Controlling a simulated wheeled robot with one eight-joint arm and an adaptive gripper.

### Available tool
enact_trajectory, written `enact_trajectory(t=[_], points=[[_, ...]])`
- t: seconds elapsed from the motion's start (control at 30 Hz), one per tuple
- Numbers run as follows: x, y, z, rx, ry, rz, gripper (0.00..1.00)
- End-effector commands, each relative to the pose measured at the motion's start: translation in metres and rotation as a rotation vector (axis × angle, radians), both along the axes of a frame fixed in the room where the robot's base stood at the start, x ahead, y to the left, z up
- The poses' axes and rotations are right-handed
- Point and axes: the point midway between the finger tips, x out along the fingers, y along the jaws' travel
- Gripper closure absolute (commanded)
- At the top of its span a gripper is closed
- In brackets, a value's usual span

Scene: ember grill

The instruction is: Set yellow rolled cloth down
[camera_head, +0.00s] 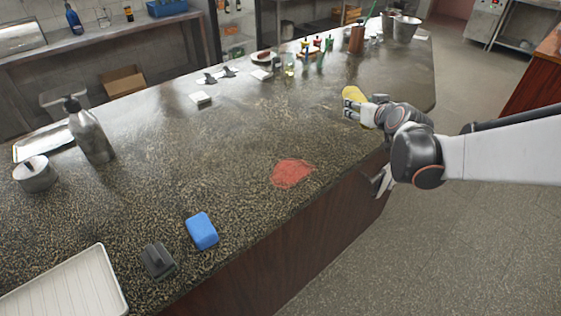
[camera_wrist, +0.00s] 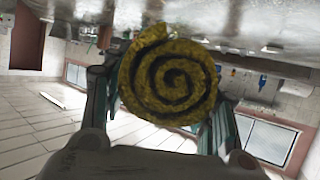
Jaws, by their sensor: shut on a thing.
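The yellow rolled cloth (camera_head: 355,95) is held in my gripper (camera_head: 358,108) at the right side of the counter, near its front edge. In the wrist view the cloth (camera_wrist: 168,77) shows its spiral end, with a finger of my gripper (camera_wrist: 165,110) on each side of it. The gripper is shut on the cloth. The cloth appears close to the speckled stone counter (camera_head: 240,130), but I cannot tell whether it touches it.
A red patch (camera_head: 292,173), a blue block (camera_head: 202,231) and a dark grey block (camera_head: 158,261) lie along the front. A metal bottle (camera_head: 90,135), pot (camera_head: 35,174) and white tray (camera_head: 68,290) are left. Bottles and metal buckets (camera_head: 405,28) stand farther back. The counter's middle is clear.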

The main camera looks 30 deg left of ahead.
Motion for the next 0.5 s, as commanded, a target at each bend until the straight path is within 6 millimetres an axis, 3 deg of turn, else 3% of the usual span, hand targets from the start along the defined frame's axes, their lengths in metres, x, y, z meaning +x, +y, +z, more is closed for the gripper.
enact_trajectory(t=[0.03,0.1,0.2,0.37,0.5], points=[[-0.005,0.026,0.007,0.003,-0.002,0.044,0.71],[-0.012,0.054,0.014,0.004,-0.006,0.095,0.71],[-0.021,0.083,0.023,0.007,-0.01,0.15,0.71],[-0.028,0.106,0.029,0.01,-0.015,0.192,0.71],[-0.029,0.109,0.009,0.011,-0.016,0.197,0.71]])
